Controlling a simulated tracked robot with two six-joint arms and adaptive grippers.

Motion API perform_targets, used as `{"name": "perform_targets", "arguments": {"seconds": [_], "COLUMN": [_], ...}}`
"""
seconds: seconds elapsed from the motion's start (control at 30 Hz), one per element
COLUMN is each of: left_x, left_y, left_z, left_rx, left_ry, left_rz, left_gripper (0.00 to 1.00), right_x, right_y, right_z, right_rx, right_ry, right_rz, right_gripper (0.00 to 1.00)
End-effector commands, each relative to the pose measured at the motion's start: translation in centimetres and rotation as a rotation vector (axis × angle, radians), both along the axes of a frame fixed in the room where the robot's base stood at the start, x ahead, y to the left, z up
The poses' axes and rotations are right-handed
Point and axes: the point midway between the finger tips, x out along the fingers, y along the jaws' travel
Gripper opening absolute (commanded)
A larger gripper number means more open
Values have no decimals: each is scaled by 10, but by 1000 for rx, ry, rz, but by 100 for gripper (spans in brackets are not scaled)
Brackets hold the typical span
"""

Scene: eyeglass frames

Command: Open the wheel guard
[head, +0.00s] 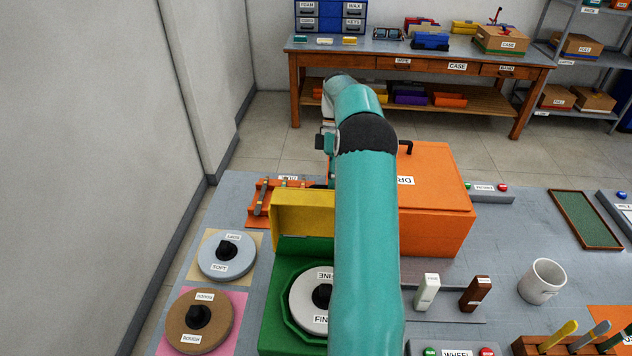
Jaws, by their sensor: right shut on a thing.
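The yellow wheel guard (302,215) stands raised at the back of the green housing (281,290). The grey wheel (305,297), labelled FINE, lies uncovered in the housing, its right part hidden by my arm. My teal right arm reaches forward over the bench and bends down behind the guard. My right gripper (326,181) is small and mostly hidden at the guard's far edge. It is shut on the guard, though the contact itself is hard to see. My left gripper is not in view.
An orange box (437,200) with a black handle stands right of my arm. Two spare wheels, grey (227,268) and brown (178,323), lie on the left. A white block (427,292), a brown block (475,294) and a mug (542,281) stand on the right.

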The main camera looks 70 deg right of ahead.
Motion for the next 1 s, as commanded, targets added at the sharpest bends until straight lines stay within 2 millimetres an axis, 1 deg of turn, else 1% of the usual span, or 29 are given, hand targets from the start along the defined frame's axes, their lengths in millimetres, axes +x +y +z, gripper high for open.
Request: {"name": "perform_targets", "arguments": {"seconds": [0.03,0.47,0.5,0.57,0.6,0.63,1.0], "left_x": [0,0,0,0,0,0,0], "left_y": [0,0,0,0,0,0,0], "left_z": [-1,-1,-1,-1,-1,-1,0], "left_rx": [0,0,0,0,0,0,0], "left_ry": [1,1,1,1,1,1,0], "left_rz": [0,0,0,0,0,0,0], "left_gripper": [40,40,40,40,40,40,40], "right_x": [-2,-3,-3,-2,-2,-2,1], "right_y": [1,1,1,0,0,0,1], "right_z": [-9,-10,-10,-9,-8,-8,-4], "right_rx": [20,26,26,26,25,24,14], "right_ry": [9,14,14,13,13,13,8], "right_rz": [0,5,5,6,6,6,8], "right_gripper": [0,0,21,31,37,41,41]}}
